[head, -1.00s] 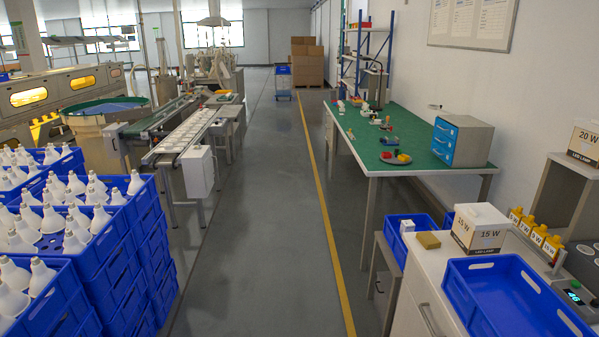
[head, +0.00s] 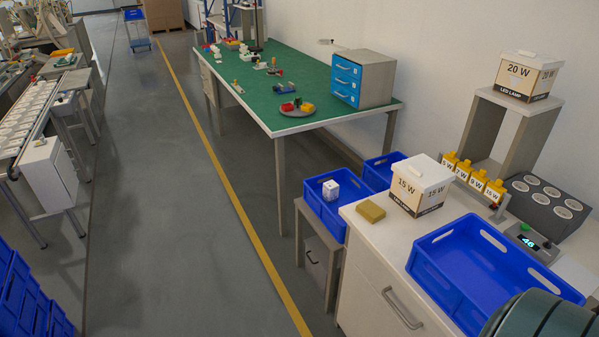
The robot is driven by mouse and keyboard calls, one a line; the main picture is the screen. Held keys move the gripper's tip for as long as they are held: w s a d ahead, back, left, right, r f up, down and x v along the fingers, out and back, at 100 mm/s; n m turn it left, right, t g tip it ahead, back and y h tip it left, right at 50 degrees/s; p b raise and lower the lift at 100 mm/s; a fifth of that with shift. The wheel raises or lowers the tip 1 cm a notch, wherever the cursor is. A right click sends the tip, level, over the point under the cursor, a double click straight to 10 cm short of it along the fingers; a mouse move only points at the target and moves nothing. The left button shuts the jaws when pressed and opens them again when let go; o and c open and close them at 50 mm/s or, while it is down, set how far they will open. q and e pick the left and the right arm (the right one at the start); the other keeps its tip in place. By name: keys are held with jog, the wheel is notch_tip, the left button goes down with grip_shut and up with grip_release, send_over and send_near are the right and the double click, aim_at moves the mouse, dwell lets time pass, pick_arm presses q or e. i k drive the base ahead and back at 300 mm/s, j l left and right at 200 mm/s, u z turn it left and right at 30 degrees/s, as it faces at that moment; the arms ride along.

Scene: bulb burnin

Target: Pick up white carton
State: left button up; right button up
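A small white carton (head: 330,190) stands in a blue crate (head: 317,207) on a low grey stand left of the white bench. A larger white box marked 15 W (head: 420,184), with a white lid, sits on the bench. Another white box marked 20 W (head: 528,76) sits on top of a grey shelf frame at the right. Neither of my grippers is in view. A rounded dark green-grey part, which looks like one of my arm links, shows at the bottom right corner.
An empty blue tray (head: 490,262) and a yellowish block (head: 371,211) are on the white bench (head: 370,247). Yellow labelled pieces and a dark tester (head: 548,202) stand behind. A green-topped table (head: 270,103) is farther back. The grey aisle floor is clear.

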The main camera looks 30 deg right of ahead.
aim_at(331, 189)
jog(key=i, duration=3.05)
jog(key=z, duration=3.7)
